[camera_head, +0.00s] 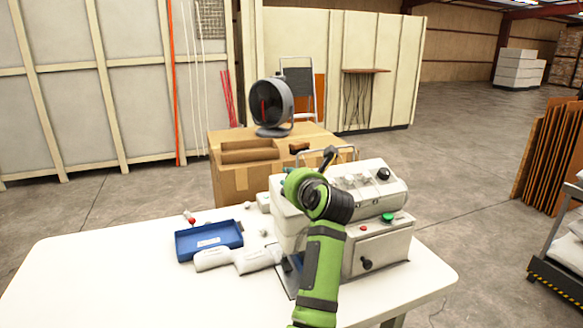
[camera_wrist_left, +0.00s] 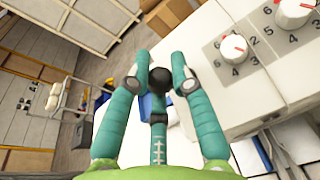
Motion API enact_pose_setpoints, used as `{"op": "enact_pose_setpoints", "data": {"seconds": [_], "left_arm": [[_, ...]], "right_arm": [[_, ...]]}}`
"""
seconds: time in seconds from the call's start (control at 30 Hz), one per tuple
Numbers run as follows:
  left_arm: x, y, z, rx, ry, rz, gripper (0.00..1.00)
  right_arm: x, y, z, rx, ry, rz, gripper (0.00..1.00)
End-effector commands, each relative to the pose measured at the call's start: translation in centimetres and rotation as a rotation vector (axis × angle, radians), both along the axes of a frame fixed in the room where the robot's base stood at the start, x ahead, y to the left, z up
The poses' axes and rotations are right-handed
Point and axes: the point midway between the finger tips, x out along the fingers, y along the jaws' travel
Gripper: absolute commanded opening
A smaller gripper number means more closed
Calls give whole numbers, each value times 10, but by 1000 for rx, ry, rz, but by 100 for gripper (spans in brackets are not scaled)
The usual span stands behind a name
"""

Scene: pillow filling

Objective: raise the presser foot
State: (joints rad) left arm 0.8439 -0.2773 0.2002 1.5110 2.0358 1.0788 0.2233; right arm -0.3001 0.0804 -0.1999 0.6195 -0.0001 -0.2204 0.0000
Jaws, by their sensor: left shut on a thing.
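The white sewing machine (camera_head: 375,190) stands on the white table, with white dial knobs (camera_wrist_left: 233,47) close up in the left wrist view. My green left arm reaches across its front. My left gripper (camera_wrist_left: 160,72) has its teal fingers closed around a small black knob (camera_wrist_left: 160,82), which looks like the end of a lever beside the machine's head. In the head view only a bit of the gripper (camera_head: 287,171) shows at the machine's left end. The presser foot itself is hidden behind my arm. My right gripper is in neither view.
A blue tray (camera_head: 209,241) and white rolled fabric pieces (camera_head: 213,260) lie left of the machine. A cardboard box (camera_head: 228,181) with a fan (camera_head: 270,104) on it stands behind. The table's left front (camera_head: 110,280) is clear.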

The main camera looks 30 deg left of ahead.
Motion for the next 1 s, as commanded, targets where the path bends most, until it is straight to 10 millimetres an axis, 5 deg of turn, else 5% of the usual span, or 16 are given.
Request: {"op": "enact_pose_setpoints", "data": {"seconds": [0.1, 0.4, 1.0], "left_arm": [[5, 3, 17, -80, 65, -3, 0], [15, 14, 17, -277, 240, -4, 0], [25, 27, 10, -488, 431, -2, 0]], "right_arm": [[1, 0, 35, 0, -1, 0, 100], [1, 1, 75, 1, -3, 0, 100], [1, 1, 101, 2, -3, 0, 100]]}}
